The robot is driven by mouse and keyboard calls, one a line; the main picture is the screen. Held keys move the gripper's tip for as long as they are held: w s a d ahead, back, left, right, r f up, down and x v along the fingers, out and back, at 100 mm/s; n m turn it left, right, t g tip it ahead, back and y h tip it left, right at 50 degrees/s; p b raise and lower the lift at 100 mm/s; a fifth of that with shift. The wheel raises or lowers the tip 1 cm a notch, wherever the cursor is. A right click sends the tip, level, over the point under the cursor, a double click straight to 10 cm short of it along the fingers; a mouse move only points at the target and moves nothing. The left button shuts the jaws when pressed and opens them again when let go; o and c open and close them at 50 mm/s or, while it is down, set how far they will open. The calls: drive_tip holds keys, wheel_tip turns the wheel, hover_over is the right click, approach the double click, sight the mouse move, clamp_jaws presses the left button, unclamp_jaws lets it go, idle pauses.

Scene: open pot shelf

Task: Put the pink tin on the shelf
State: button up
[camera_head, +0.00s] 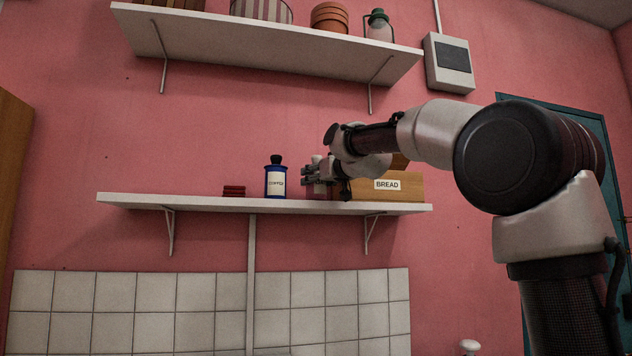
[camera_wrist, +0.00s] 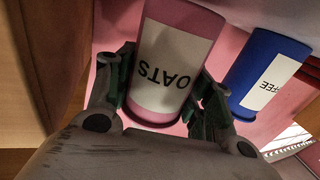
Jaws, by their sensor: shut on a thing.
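The pink tin with a white OATS label (camera_wrist: 190,25) is between the fingers of my gripper (camera_wrist: 163,90) in the wrist view. Its label reads upside down there. In the head view my gripper (camera_head: 312,176) is at the lower shelf (camera_head: 160,204), between a blue coffee tin and a bread box. The pink tin (camera_head: 320,192) is mostly hidden behind my gripper there. Its base is about level with the shelf board; I cannot tell if it touches the board.
The blue coffee tin (camera_head: 276,184) stands just left of my gripper; it also shows in the wrist view (camera_wrist: 268,62). A wooden bread box (camera_head: 408,186) is close on the right. A small dark red stack (camera_head: 234,191) is further left. An upper shelf (camera_head: 270,38) hangs above.

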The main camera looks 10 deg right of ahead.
drive_tip(key=shift+f, duration=0.3)
drive_tip(key=shift+f, duration=0.1)
drive_tip(key=o, duration=0.9)
drive_tip(key=shift+c, duration=0.2)
